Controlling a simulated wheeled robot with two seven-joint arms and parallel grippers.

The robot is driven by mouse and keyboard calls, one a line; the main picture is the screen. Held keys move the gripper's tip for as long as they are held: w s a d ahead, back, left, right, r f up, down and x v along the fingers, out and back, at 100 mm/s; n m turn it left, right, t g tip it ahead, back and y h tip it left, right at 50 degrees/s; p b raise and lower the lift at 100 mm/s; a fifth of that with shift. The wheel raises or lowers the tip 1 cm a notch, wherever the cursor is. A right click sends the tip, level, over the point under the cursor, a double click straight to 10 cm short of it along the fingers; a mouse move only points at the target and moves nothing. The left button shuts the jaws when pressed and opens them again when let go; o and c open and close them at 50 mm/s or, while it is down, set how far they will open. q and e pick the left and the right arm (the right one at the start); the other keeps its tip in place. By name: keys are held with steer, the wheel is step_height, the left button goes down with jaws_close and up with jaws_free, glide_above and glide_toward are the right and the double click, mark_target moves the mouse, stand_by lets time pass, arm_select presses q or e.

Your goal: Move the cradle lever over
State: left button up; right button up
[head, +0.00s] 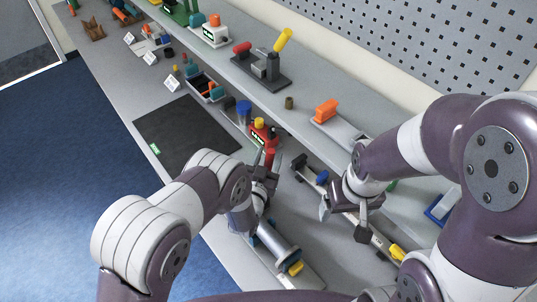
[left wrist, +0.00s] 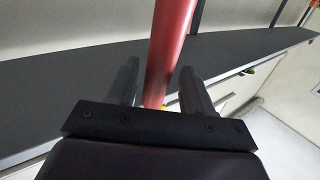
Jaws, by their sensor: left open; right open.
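My left gripper (head: 267,161) is open, with its fingers pointing at a red part over the worktop. In the left wrist view a red bar (left wrist: 168,48) stands between the two open fingers (left wrist: 156,85), with no clear grip on it. In the head view the red part (head: 270,157) shows just beyond the fingertips, by a red device (head: 261,134) with a yellow top. A grey cylinder on a cradle (head: 280,243) lies nearer, partly hidden by my left wrist. I cannot tell for certain which part is the cradle lever. My right gripper (head: 343,219) is open, above the worktop on the right.
A long bar with a yellow end (head: 397,252) lies below my right gripper. A black mat (head: 188,134) lies left of the red device. The raised shelf (head: 302,98) behind carries a stand with a yellow-handled lever (head: 283,40) and an orange-topped block (head: 326,111).

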arm_select(q)
steer(key=shift+w, duration=0.1)
steer(key=shift+d, duration=0.3)
steer(key=c, duration=0.9)
steer(key=shift+a, duration=0.2)
jaws_close()
